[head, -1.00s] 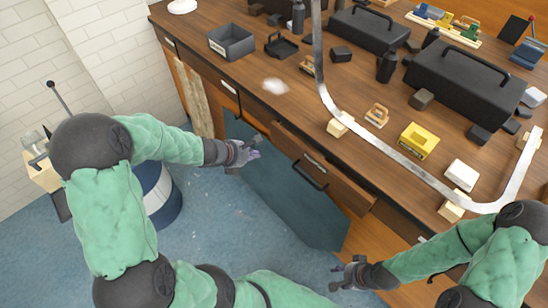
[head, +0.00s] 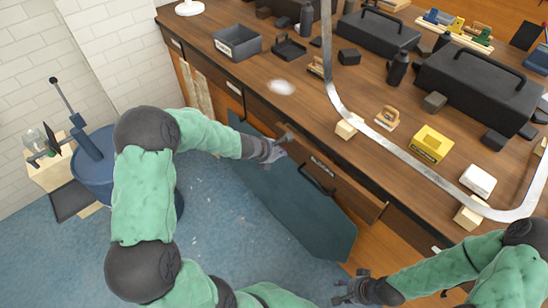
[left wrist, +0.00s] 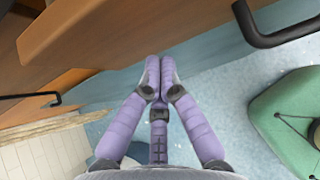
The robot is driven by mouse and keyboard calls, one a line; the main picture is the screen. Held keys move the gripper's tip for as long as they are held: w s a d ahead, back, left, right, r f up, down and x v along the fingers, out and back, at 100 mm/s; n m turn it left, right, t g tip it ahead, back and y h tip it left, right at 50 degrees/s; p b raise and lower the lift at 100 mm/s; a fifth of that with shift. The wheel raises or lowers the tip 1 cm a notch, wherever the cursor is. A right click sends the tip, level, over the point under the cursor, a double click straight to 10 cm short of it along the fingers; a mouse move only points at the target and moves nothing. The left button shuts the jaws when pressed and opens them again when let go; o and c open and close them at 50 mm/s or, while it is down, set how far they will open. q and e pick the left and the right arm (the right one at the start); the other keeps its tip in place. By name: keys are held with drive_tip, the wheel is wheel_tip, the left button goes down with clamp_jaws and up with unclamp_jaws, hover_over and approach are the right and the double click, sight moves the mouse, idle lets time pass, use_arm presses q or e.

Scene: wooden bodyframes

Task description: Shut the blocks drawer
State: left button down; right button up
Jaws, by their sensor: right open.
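A brown wooden drawer (head: 345,187) with a black bar handle (head: 317,181) and a small label, too small to read, stands out from the bench front. In the left wrist view, a wooden panel (left wrist: 110,25) fills the upper left and a black handle (left wrist: 275,38) shows at the upper right. My left gripper (head: 277,149) is at the drawer's left end, close to its front; contact cannot be told. In the left wrist view, its purple fingers (left wrist: 160,72) are together and hold nothing visible.
The wooden bench top (head: 300,105) carries a curved metal strip (head: 395,150), a yellow block (head: 430,145), black toolboxes and a grey bin (head: 237,42). A blue drum (head: 95,170) stands at the left. The blue floor is open in front.

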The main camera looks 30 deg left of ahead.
sight(289, 144)
use_arm(q)
drive_tip(key=shift+w+d, duration=0.1)
drive_tip(key=shift+w, duration=0.25)
drive_tip(key=shift+w+d+p, duration=0.15)
drive_tip(key=shift+w+d, duration=0.1)
drive_tip(key=shift+w, duration=0.5)
drive_tip(key=shift+w+d+p, duration=0.15)
drive_tip(key=shift+w+d, duration=0.15)
drive_tip(key=shift+w, duration=0.45)
drive_tip(key=shift+w+d+p, duration=0.15)
drive_tip(key=shift+w+d, duration=0.1)
drive_tip(key=shift+w, duration=0.5)
